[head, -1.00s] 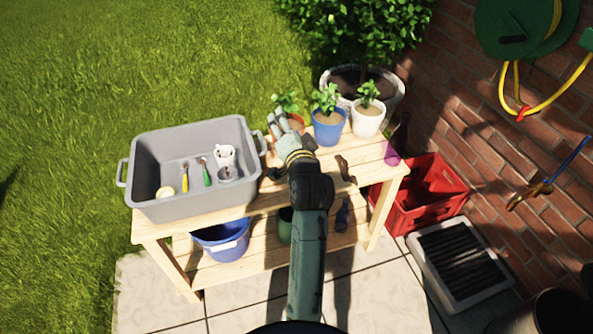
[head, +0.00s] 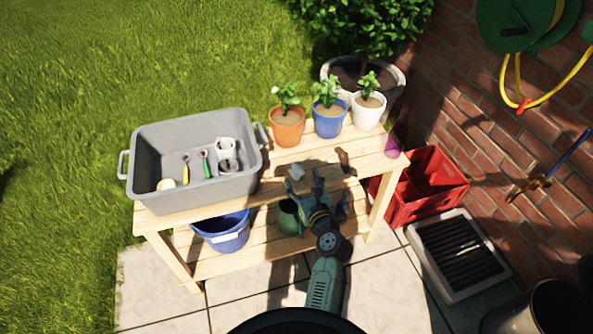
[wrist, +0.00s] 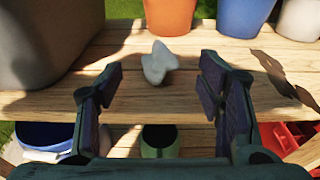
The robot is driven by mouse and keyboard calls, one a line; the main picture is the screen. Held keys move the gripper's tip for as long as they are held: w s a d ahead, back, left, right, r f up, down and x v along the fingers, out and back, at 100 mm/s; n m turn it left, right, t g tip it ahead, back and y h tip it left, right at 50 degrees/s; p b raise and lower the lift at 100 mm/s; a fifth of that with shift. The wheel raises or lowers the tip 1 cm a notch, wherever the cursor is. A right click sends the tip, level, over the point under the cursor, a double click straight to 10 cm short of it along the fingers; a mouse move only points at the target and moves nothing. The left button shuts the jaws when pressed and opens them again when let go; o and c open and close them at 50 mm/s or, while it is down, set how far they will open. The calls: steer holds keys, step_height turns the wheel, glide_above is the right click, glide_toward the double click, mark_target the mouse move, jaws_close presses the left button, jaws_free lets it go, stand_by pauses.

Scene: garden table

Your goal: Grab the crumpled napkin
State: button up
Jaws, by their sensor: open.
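The crumpled napkin (wrist: 159,63) is a small whitish lump on the wooden table top in the wrist view, below the orange pot. It also shows in the head view (head: 297,172) as a pale patch just beyond my fingers. My gripper (head: 305,186) is at the table's front edge. In the wrist view my gripper (wrist: 163,85) has its two dark fingers spread wide. The napkin lies ahead of the gap between them, apart from both. Nothing is held.
A grey tub (head: 245,180) with tools stands left on the table (head: 165,225). Orange (head: 287,128), blue (head: 329,121) and white (head: 368,112) plant pots line the back. A brown item (head: 344,160) lies to the right. A red crate (head: 420,205) stands beside the table.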

mark_target(299, 174)
steer(key=shift+p+x, duration=0.4)
steer(key=shift+x, duration=2.65)
steer(key=shift+r, duration=0.15)
steer(key=shift+c, duration=0.5)
steer(key=c, duration=0.6)
steer(key=shift+c, duration=0.2)
